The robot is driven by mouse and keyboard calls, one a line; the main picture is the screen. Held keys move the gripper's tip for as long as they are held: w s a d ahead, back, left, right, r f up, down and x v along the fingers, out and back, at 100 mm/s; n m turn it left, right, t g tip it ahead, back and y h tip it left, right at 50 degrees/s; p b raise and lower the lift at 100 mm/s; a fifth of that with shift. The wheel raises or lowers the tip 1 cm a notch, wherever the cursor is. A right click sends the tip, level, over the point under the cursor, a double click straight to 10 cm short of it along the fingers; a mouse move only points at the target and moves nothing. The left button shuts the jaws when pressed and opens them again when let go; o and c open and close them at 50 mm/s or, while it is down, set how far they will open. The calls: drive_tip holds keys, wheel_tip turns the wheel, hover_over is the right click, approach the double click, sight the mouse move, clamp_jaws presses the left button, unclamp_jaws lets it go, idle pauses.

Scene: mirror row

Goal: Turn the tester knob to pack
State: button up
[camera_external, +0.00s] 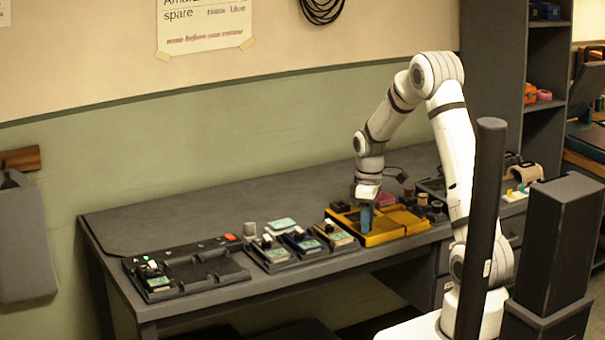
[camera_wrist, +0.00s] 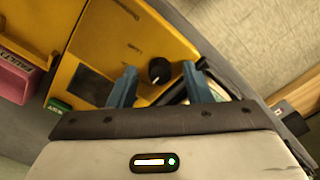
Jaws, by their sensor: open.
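The yellow tester (camera_external: 398,222) sits on the grey bench. In the wrist view, its yellow face (camera_wrist: 110,40) carries a round black knob (camera_wrist: 159,70) with a pale pointer mark. Small marks on the face are too small to read. My gripper (camera_external: 366,216) is over the tester's left part in the external view, pointing down. In the wrist view, my gripper (camera_wrist: 160,69) is open, with its two blue fingers apart and the knob showing between their tips. I cannot tell whether either finger touches the knob. The knob is hidden in the external view.
A pink bin marked "FAULTY" (camera_wrist: 14,80) is at the left of the wrist view. Several dark knobs or jars (camera_external: 424,201) stand just right of the tester. The bench behind is clear.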

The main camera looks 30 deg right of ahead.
clamp_jaws()
drive_tip(key=shift+m, duration=0.4)
drive_tip(key=m, duration=0.3)
drive_tip(key=shift+m+b, duration=0.3)
drive_tip(key=shift+b, duration=0.1)
drive_tip(key=shift+m, duration=2.2)
unclamp_jaws()
